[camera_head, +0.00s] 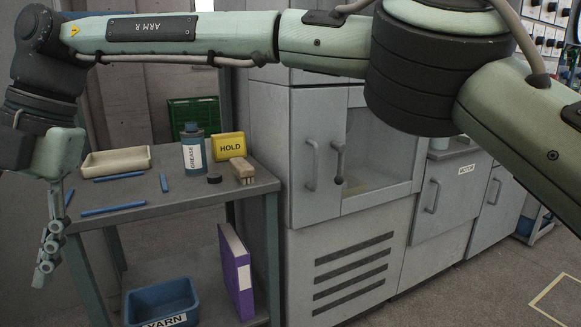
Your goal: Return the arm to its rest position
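My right arm (155,37), marked "ARM R", comes in from the right and stretches across the top of the view to the far left. Its wrist bends down there. My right gripper (48,250) points downward at the left end of the grey table (225,198), with its fingertips lower in the picture than the table top. The fingers show nearly edge-on and overlap, so their gap cannot be judged. No object shows clearly between them. My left gripper is not in view.
The table holds a cream tray (117,162), several blue sticks, a grease bottle (193,150), a yellow HOLD block (229,146) and a brush (243,170). Below are a blue YARN bin (162,300) and purple binder (236,272). Grey cabinets (315,165) stand right; floor is open at lower right.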

